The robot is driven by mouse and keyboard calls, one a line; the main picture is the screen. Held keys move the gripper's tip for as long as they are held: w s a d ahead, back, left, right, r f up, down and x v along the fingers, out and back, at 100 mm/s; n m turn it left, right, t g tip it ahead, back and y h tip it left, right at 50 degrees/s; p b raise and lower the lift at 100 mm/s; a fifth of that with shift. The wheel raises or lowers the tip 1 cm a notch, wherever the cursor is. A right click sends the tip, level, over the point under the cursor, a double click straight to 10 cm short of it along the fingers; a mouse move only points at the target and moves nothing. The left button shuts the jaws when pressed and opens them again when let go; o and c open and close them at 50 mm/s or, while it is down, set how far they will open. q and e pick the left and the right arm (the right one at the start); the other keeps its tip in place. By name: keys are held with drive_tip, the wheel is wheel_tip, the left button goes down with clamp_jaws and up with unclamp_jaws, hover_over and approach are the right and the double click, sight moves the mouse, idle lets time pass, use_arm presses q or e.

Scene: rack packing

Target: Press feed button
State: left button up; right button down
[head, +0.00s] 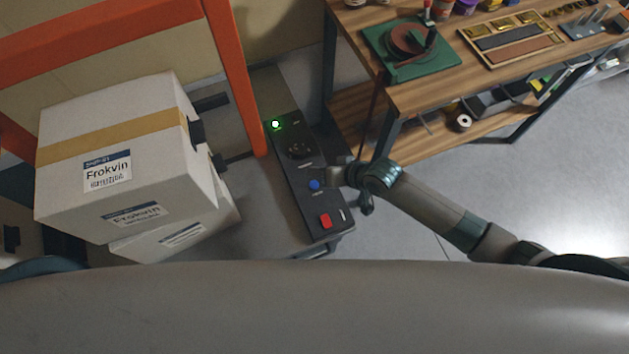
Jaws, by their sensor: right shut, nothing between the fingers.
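A long dark control panel (300,205) stands in the middle of the head view. It carries a lit green light (275,125) at its far end, a round black part (299,149), a blue round button (314,185) and a red square button (325,220). The panel's labels are too small to read, so I cannot tell which one is the feed button. My right gripper (330,177) is shut and empty. Its tip is right beside the blue button, over the panel's right edge; I cannot tell whether it touches. My left gripper is out of view.
Two stacked white Frokvin boxes (75,195) stand left of the panel, by an orange frame (232,80). A wooden workbench (400,95) with tools and a green-based device (385,62) stands at the upper right. Grey floor (560,170) is open at the right.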

drive_tip(key=shift+w+r, duration=0.25)
drive_tip(key=shift+w, duration=0.25)
drive_tip(key=shift+f, duration=0.15)
drive_tip(key=b, duration=0.6)
hover_over(317, 186)
wheel_tip(317, 186, down, 6)
drive_tip(key=shift+d+f, duration=0.1)
drive_tip(key=shift+f, duration=0.05)
drive_tip(key=shift+f+b, duration=0.8)
drive_tip(key=shift+f, duration=0.3)
idle(1.1)
drive_tip(key=shift+f, duration=0.35)
